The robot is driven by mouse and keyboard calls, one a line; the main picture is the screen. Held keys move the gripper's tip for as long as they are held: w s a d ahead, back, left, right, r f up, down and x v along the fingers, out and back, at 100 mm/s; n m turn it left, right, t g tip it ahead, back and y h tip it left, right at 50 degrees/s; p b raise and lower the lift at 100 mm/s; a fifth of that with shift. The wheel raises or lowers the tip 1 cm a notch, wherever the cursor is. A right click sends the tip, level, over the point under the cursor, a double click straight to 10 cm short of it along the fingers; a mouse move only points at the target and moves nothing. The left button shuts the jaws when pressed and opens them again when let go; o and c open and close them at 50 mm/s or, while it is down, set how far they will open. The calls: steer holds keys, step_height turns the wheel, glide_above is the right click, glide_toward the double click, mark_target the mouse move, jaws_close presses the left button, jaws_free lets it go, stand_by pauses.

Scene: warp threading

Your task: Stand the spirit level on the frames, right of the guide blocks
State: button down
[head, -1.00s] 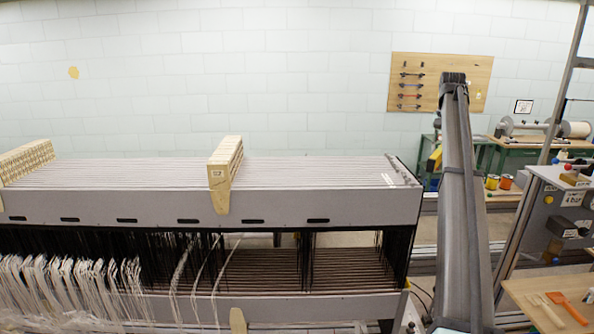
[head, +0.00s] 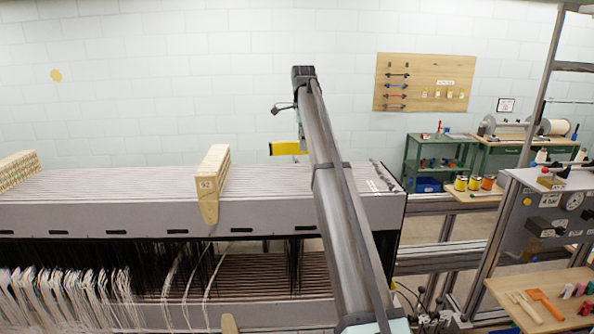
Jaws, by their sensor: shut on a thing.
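The yellow spirit level (head: 284,148) is in the air above and behind the frames (head: 270,184), right of the near guide block. Its right part is hidden by my arm. My gripper (head: 301,141) is mostly hidden behind my arm and is shut on the level. One wooden guide block (head: 211,180) stands across the frames near the middle. Another guide block (head: 16,170) is at the left edge of the view. The frames form a wide, ridged grey top, with a strip visible between the middle block and my arm.
White threads (head: 75,295) hang at the lower left under the frames. A control panel (head: 548,215) and a wooden bench (head: 540,305) with tools stand at the right. A green cart (head: 440,160) is behind. The frame top right of the middle block looks clear.

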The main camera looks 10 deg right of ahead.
mark_target(299, 154)
steer(key=f, duration=0.1)
steer(key=a+f, duration=0.1)
steer(key=f, duration=0.1)
steer(key=shift+a+f+m, duration=0.1)
steer(key=shift+a+m, duration=0.1)
steer(key=shift+m, duration=0.1)
steer(key=shift+f+p, duration=0.7)
steer(key=shift+f, duration=1.65)
steer(key=c, duration=1)
jaws_free()
steer(key=shift+f, duration=0.15)
steer(key=shift+r, duration=0.2)
